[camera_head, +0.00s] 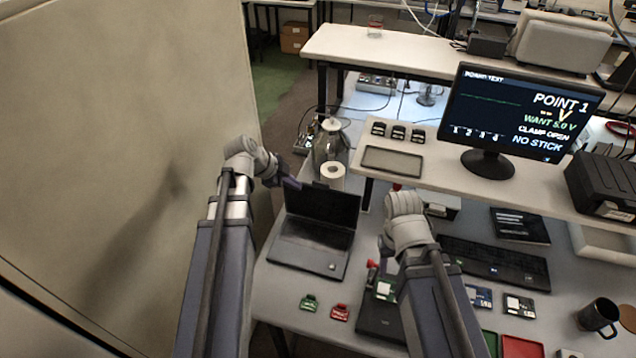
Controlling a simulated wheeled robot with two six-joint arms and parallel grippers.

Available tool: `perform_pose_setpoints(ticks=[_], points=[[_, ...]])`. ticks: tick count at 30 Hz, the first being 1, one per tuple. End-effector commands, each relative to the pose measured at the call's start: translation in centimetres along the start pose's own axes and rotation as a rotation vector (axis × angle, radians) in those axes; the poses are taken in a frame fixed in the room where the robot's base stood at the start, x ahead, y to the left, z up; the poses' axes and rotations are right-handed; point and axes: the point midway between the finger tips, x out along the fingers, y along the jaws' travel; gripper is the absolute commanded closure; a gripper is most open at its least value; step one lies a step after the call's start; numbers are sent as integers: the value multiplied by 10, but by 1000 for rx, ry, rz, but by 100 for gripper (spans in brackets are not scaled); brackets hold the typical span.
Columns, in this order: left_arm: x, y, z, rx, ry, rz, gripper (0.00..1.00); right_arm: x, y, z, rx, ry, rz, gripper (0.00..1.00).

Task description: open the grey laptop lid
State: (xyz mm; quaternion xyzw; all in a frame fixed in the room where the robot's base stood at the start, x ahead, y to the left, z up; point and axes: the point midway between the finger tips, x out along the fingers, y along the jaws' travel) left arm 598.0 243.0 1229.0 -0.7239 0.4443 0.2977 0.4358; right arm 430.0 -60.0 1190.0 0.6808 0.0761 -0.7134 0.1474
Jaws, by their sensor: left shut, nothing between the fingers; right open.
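The grey laptop (308,254) stands on the workbench left of centre, with its keyboard base facing up. Its lid (322,208) is raised, showing a dark screen, and leans back behind the base. My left gripper (293,184) is shut and empty at the lid's upper left corner. I cannot tell whether it touches the lid. My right arm reaches in to the right of the laptop; its wrist shows, but its fingers are hidden behind the arm.
A glass jug (330,142) and a tape roll (332,172) stand behind the lid. A raised shelf (440,178) with a monitor (518,112) is at right. Green (309,303) and red (340,312) small parts lie in front. A keyboard (495,264) and mug (598,316) are right.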

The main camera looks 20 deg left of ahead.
Motion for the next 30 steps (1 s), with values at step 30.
perform_pose_setpoints(ticks=[30], points=[[102,5,1,77,15,-29,100,89,-8,-6,0,4,1,50]])
